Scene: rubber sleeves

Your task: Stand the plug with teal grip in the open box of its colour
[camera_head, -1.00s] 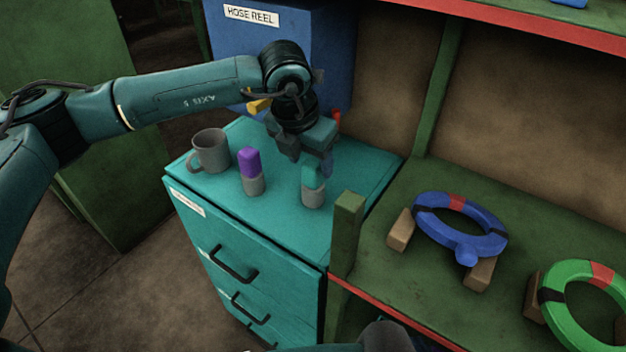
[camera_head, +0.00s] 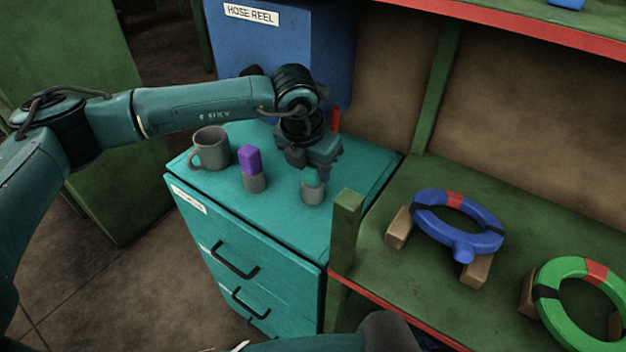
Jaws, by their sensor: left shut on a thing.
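The plug with teal grip (camera_head: 312,192) stands upright on the teal cabinet top, its grey lower part showing below the teal grip. My left gripper (camera_head: 312,172) is above it, fingers pointing down, shut on its teal grip, which the fingers partly hide. My right gripper is not in view; only a dark part of my own body shows at the bottom edge. No open box in teal can be made out in view.
A plug with purple grip (camera_head: 251,170) and a grey mug (camera_head: 210,149) stand to the left on the teal cabinet (camera_head: 240,215). A blue hose reel box (camera_head: 285,45) is behind. A green post (camera_head: 344,235) and a shelf with blue (camera_head: 460,222) and green rings (camera_head: 577,300) lie to the right.

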